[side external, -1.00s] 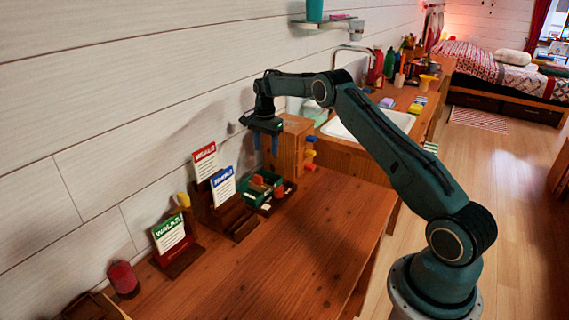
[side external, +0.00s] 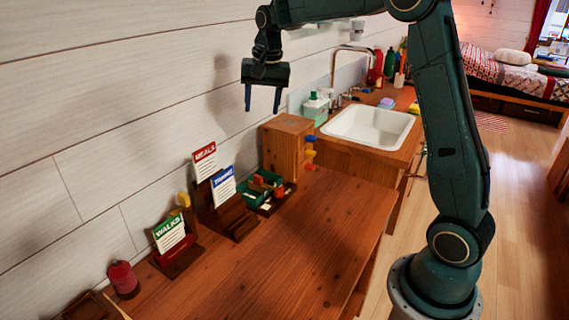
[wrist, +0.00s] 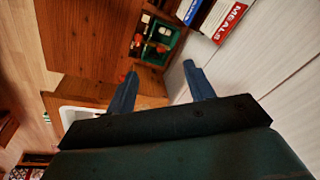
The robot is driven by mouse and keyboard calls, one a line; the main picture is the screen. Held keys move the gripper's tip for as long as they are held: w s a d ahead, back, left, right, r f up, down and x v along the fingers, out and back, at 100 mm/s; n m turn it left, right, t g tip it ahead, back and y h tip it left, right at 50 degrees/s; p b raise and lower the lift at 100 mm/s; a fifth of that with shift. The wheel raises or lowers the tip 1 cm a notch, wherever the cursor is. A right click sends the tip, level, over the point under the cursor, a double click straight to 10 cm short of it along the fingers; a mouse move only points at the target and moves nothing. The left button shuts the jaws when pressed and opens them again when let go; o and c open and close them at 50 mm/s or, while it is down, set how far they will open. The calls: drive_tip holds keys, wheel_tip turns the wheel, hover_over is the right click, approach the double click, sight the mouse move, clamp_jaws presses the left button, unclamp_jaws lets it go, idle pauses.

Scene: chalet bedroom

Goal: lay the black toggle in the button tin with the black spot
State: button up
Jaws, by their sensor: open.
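My gripper (side external: 262,108) is open and empty, fingers pointing down, high in the air above and a little left of the wooden box. In the wrist view its two fingers (wrist: 160,72) stand apart with nothing between them. A green tray (side external: 250,199) with small red, orange and pale pieces sits on the desk by the wall, below the gripper. It also shows in the wrist view (wrist: 181,43), ahead of the fingertips. I cannot make out the black toggle or a tin with a black spot; the pieces are too small to tell apart.
A wooden box (side external: 284,146) with coloured knobs on its side stands behind the tray. Card holders with red, blue and green-headed cards (side external: 205,160) line the wall. A red canister (side external: 123,280) is at the front left. The desk's right part (side external: 310,230) is clear. A white sink (side external: 368,128) lies beyond.

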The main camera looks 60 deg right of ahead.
drive_tip(key=s+a+r+n, duration=0.3)
drive_tip(key=s+a+r, duration=0.15)
drive_tip(key=s, duration=0.35)
drive_tip(key=s+a+f+n+t, duration=0.1)
drive_tip(key=s+a+f+n, duration=0.1)
drive_tip(key=s, duration=0.9)
drive_tip(key=s+a+f+n+t, duration=0.2)
drive_tip(key=s+a+n, duration=0.3)
drive_tip(key=s, duration=0.6)
drive_tip(key=shift+s+a+f+n+y, duration=0.2)
drive_tip(key=shift+s+a+n+y, duration=0.15)
drive_tip(key=shift+a, duration=0.35)
